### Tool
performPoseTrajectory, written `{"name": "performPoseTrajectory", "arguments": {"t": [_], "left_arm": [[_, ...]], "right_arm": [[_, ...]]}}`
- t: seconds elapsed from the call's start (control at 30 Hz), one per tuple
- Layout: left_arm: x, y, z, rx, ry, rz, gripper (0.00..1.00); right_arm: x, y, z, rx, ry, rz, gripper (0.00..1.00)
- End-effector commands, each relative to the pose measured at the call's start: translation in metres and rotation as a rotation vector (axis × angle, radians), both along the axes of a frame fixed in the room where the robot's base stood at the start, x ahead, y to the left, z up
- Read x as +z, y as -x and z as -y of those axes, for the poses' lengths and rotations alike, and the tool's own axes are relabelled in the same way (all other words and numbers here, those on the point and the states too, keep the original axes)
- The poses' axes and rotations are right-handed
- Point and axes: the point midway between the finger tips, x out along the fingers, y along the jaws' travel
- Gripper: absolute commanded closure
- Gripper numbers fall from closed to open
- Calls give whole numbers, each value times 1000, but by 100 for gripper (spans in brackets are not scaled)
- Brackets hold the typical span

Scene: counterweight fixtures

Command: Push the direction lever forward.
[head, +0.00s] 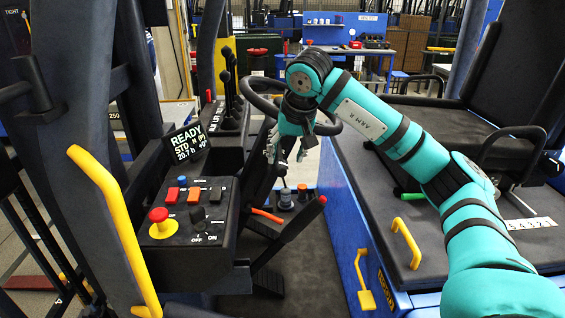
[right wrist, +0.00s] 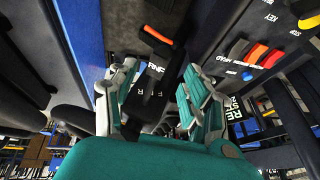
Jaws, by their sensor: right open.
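My right gripper (head: 289,158) hangs fingers-down beside the steering wheel, over the steering column of the vehicle. In the right wrist view its two fingers stand apart, and the gripper (right wrist: 160,85) is open. Between and beyond them is a dark block (right wrist: 150,98) with white F-N-R lettering. An orange stick (right wrist: 157,34) lies beyond the fingertips; in the head view an orange stick (head: 267,215) shows below the gripper. I cannot tell for sure which part is the direction lever, or whether a finger touches it. My left gripper is out of view.
The black steering wheel (head: 257,95) is close to the gripper. The console carries a red mushroom button (head: 159,215), rocker switches and a READY display (head: 188,141). A red-tipped lever (head: 300,222) rises below. Several tall black levers (head: 228,75) stand behind. The seat is at right.

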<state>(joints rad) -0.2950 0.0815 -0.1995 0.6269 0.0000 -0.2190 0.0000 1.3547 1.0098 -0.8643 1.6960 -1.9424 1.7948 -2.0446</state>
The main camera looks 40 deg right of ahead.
Motion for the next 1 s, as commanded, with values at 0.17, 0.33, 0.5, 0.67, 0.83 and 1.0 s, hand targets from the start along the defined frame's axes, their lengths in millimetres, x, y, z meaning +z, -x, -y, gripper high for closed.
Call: {"name": "performPoseTrajectory", "arguments": {"t": [0.17,0.33,0.5,0.67,0.83,1.0], "left_arm": [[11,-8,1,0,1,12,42],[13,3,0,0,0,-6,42],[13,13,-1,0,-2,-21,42],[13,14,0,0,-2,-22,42],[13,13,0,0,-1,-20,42],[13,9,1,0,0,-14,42]], "right_arm": [[-29,-13,3,0,0,-4,50],[-46,-21,4,-1,-1,-1,50],[-52,-23,4,0,-1,1,50],[-52,-23,4,0,-1,1,50],[-52,-23,4,0,-1,1,66],[-51,-23,4,0,-1,1,88]]}}
